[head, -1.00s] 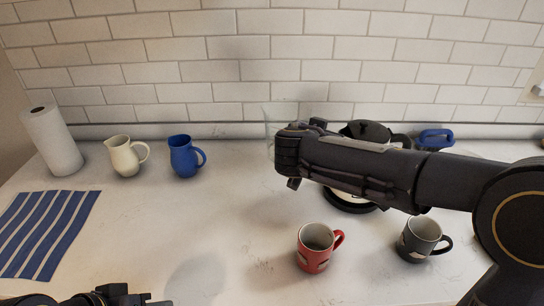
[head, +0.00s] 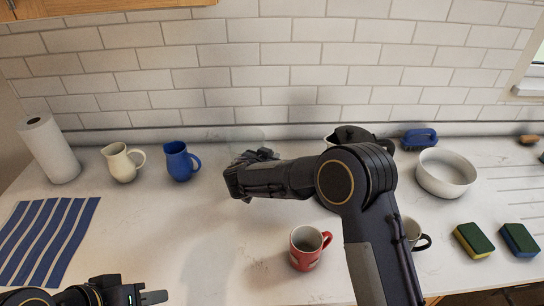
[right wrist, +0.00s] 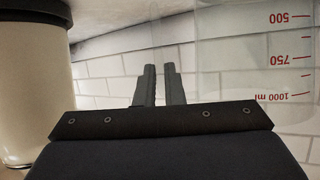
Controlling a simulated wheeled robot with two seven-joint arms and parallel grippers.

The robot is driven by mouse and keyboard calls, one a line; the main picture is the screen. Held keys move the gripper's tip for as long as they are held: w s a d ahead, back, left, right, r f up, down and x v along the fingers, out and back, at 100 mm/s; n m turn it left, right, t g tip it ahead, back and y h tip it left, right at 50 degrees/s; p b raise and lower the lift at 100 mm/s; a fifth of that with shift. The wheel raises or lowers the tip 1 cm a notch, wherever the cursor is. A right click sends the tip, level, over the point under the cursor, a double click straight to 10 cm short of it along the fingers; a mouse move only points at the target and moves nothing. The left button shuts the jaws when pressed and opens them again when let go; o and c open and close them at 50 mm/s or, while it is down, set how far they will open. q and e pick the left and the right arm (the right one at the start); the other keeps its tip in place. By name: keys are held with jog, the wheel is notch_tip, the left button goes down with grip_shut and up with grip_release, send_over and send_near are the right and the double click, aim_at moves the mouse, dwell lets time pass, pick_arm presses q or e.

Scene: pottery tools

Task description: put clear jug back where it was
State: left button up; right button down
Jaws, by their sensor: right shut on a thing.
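The clear jug with red volume marks (right wrist: 290,60) fills the upper right of the right wrist view. In the head view it is a very faint outline (head: 248,133) near the back wall, right of the blue jug (head: 179,162). My right gripper (head: 262,154) is in front of it and partly hides it. In the right wrist view the right gripper's fingers (right wrist: 160,85) are close together, shut on the jug; the grasped part is hard to see. My left gripper (head: 152,297) is at the bottom left, away from the jug; its opening is unclear.
A cream jug (head: 121,163) and paper roll (head: 48,150) stand left. A kettle (head: 352,134) is partly hidden behind my right arm. A red mug (head: 305,250), white bowl (head: 446,172) and sponges (head: 473,240) stand on the counter. The counter's left centre is clear.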

jog(key=shift+f, duration=0.3)
jog(key=shift+f+b, duration=0.15)
jog(key=shift+b, duration=0.15)
jog(key=c, duration=1.5)
grip_release()
jog(key=shift+c, duration=0.2)
